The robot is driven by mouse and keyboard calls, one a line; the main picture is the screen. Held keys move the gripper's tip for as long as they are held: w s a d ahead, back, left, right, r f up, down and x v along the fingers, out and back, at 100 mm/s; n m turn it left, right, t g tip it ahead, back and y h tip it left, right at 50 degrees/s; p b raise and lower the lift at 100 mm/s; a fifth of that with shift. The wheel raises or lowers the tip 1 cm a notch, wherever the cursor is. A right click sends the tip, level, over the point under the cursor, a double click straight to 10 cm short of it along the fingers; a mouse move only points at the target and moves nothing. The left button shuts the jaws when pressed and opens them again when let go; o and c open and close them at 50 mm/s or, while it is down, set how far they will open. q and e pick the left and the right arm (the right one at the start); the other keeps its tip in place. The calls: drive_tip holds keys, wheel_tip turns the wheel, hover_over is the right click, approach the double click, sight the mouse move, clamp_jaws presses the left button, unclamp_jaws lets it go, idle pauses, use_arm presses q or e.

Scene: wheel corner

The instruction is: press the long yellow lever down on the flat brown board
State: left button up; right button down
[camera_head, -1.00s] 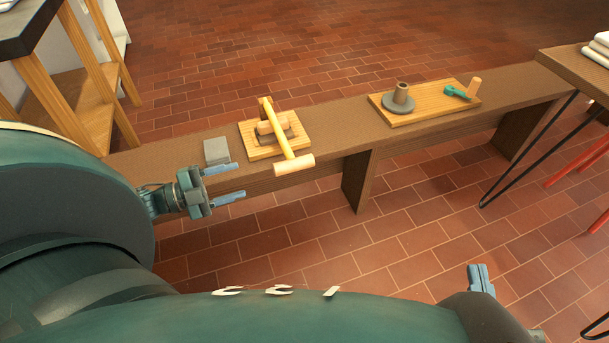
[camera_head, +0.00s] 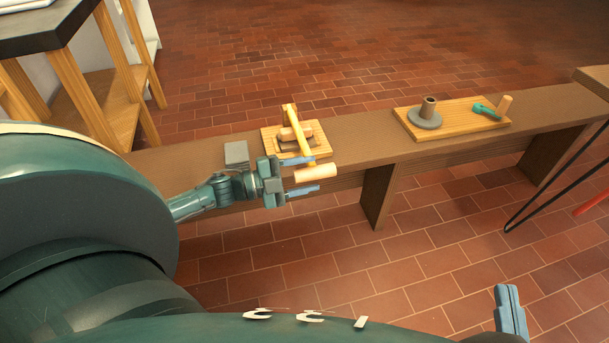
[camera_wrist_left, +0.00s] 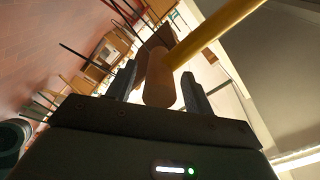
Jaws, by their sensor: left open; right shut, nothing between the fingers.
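The long yellow lever (camera_head: 302,133) is a bar on a light brown wooden board (camera_head: 268,140) on the bench. It slants toward me and ends in a pale wooden cylinder handle (camera_head: 318,173) past the bench's front edge. My left gripper (camera_head: 300,175) is open, with its fingers on either side of the handle's end. In the left wrist view the handle (camera_wrist_left: 159,78) shows between the two fingertips, with the yellow bar (camera_wrist_left: 215,33) behind it. Contact cannot be told. My right gripper (camera_head: 511,310) is shut and empty at the lower right, far from the lever.
The long brown bench (camera_head: 365,135) runs across the view. A grey block (camera_head: 236,154) lies left of the lever's board. Farther right is another wooden board (camera_head: 460,125) with a grey flanged post (camera_head: 426,112) and a green-handled piece (camera_head: 486,111). A wooden-legged table stands at left.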

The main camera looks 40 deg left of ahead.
use_arm(q)
drive_tip(key=shift+c, duration=0.4)
clamp_jaws()
